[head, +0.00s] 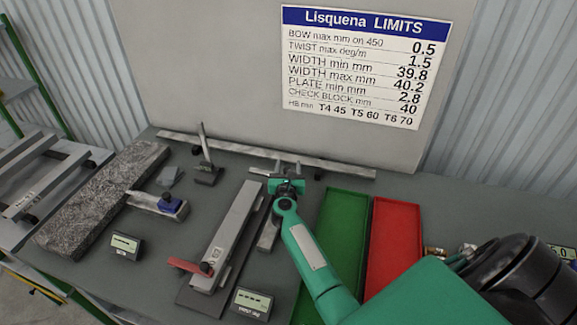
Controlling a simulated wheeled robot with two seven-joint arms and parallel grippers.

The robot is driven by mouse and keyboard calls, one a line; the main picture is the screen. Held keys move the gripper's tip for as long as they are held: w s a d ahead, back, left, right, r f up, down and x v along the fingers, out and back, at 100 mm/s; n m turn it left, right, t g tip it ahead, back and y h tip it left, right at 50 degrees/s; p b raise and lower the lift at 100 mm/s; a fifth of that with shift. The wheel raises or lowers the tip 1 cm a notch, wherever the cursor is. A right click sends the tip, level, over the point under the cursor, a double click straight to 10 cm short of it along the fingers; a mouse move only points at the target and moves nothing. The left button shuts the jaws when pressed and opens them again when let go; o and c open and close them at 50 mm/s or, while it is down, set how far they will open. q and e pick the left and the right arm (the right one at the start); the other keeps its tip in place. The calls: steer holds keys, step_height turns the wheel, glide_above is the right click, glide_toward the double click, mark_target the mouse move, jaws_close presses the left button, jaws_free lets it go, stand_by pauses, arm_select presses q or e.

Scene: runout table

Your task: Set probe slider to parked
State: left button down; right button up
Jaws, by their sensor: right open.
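No part in the head view is labelled as the probe slider, and I cannot tell its position for certain. A long grey metal bar (239,222) lies on a dark base plate, with a red piece (186,266) and a dark knob across its near end. A small display box (252,303) stands beside that end. My right gripper (287,173) is open at the back of the table, by a small metal fixture (262,171) that it partly hides. Whether it touches the fixture is unclear. My left gripper is out of view.
A granite block (105,197), a blue-bodied gauge (170,205), a pointed stand (207,172) and another display (126,246) are on the left. A green tray (343,222) and a red tray (394,240) lie right, partly behind my right arm. A limits board (364,65) stands behind.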

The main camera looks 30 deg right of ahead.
steer(key=v, duration=1.3)
steer(key=shift+s+f, duration=0.1)
